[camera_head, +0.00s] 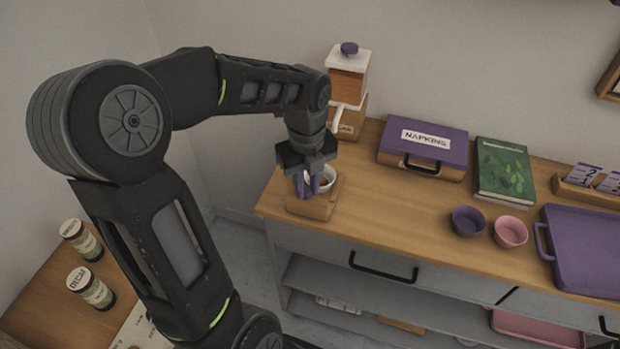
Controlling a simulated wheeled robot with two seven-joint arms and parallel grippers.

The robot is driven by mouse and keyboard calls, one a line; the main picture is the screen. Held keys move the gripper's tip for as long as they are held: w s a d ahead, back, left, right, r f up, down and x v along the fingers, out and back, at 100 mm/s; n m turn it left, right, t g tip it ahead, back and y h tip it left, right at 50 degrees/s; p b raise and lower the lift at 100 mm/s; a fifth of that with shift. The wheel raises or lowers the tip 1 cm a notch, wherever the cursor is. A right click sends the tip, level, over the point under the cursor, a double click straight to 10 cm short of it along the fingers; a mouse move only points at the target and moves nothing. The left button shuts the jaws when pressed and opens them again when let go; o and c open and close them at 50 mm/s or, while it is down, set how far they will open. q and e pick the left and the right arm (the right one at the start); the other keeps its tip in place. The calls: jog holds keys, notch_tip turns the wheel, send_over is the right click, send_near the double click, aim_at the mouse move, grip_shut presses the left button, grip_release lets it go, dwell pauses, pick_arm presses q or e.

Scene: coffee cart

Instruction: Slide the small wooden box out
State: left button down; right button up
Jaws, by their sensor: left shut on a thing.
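The small wooden box (313,207) sits at the front left corner of the wooden counter, below my left gripper. A white cup (329,184) with something brown inside is at the top of the box; I cannot tell whether it stands on it or in it. My left gripper (308,188) points down, with its purple fingers at the cup's left side. It appears shut on the cup's rim, partly hiding cup and box. My right gripper is not in view.
Behind the box stands a wood and white dispenser (349,88) with a white lever. To the right are a purple napkins case (424,143), green book (504,169), purple bowl (467,221), pink bowl (510,231) and purple tray (590,246). Jars (92,288) stand lower left.

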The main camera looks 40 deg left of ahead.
pick_arm(q)
jog(key=c, duration=1.3)
grip_release()
jog(key=shift+s, duration=0.2)
jog(key=shift+o, duration=0.2)
jog(key=shift+r+b, duration=0.35)
jog(key=shift+r, duration=3.55)
jog(key=shift+f, duration=0.1)
